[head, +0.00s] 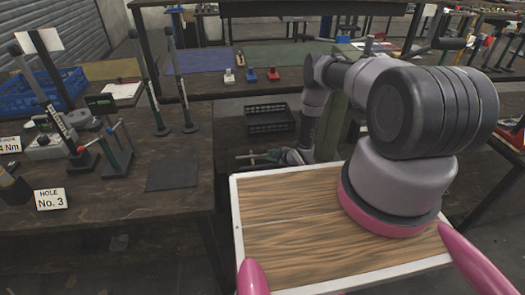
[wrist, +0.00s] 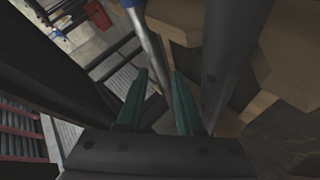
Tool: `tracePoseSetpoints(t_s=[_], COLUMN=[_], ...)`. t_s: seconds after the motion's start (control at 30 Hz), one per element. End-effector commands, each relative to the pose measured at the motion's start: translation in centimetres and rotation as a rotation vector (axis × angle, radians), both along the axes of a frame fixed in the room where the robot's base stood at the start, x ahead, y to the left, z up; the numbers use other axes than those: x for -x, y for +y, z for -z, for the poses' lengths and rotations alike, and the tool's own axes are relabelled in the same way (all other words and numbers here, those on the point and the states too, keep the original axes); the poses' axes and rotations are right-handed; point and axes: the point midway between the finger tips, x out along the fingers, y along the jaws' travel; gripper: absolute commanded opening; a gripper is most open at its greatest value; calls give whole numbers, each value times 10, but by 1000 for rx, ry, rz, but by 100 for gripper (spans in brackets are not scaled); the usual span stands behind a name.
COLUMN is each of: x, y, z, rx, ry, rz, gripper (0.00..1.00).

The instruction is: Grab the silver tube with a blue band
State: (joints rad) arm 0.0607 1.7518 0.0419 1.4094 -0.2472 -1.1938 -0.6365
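A silver tube with a blue band (wrist: 146,38) shows in the wrist view. It runs down from the top edge, where its blue part is, toward the space between my fingertips. My gripper (wrist: 160,74) has two green fingers standing apart, with the tube's lower part lying in line with the gap. I cannot tell how far beyond the fingertips the tube is; no contact shows. In the head view my gripper (head: 243,158) reaches low past the far-left side of the wooden tray, pointing left. I cannot make out the tube there.
A wood-topped tray with a white rim (head: 238,225) is in front of me. A dark bench (head: 110,220) with presses stands at left. A black crate (head: 270,118) sits beyond my gripper. Dark posts and brown blocks (wrist: 220,45) crowd the fingers in the wrist view.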

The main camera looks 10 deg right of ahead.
Motion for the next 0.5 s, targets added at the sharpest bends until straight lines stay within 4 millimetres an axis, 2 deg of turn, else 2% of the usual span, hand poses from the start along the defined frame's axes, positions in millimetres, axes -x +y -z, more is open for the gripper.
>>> tracePoseSetpoints(t_s=[0.27,0.37,0.5], x=[3,3,3], y=[-1,-1,-1], z=[3,3,2], rx=[0,0,0], ry=[1,1,1], rz=[1,1,1], gripper=[36,2,0])
